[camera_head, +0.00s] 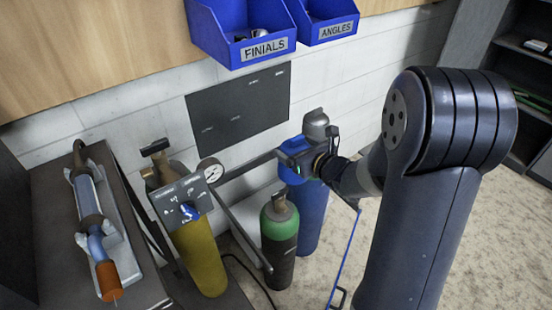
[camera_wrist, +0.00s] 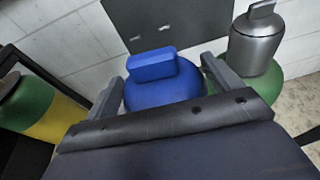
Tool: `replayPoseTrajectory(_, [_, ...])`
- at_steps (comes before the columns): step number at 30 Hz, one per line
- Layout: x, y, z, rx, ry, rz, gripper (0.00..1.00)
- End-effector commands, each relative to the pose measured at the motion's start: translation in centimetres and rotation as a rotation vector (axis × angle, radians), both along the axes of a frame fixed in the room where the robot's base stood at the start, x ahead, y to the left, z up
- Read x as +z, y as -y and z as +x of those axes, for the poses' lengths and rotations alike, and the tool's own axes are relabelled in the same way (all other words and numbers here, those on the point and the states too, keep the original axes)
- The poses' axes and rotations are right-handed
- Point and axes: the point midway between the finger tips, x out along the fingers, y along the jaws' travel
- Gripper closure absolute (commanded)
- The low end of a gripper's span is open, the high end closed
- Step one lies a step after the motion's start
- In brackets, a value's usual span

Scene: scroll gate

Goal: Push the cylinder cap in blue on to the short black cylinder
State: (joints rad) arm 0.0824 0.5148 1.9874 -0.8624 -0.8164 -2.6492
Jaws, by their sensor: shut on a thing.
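The blue cap (camera_wrist: 162,95), with a raised block on top, sits between the two fingers of my gripper (camera_wrist: 163,69) in the wrist view. My gripper is shut on it. In the head view the gripper (camera_head: 304,152) and blue cap (camera_head: 291,173) are at the top of a blue cylinder (camera_head: 311,215). I cannot tell whether the cap rests on it.
A silver cap (camera_head: 316,124) shows behind the gripper, also in the wrist view (camera_wrist: 255,45). A yellow cylinder (camera_head: 200,258), a gauge panel (camera_head: 185,203) and dark bars (camera_head: 245,168) stand to the left. Blue bins (camera_head: 240,30) hang above. Floor is open at the right.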

Motion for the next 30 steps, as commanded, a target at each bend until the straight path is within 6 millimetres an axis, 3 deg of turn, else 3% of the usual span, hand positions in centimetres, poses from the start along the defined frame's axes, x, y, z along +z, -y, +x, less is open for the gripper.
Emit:
replayPoseTrajectory(1, [-0.9,-1.0,0.3,0.025,0.014,-0.006,0.46])
replayPoseTrajectory(9, [-0.2,-3.8,0.8,0.092,0.027,-0.030,0.46])
replayPoseTrajectory(17, [-0.3,-4.2,0.9,0.102,0.028,-0.035,0.46])
replayPoseTrajectory(30, [-4.5,-4.2,0.8,0.101,0.027,-0.035,0.46])
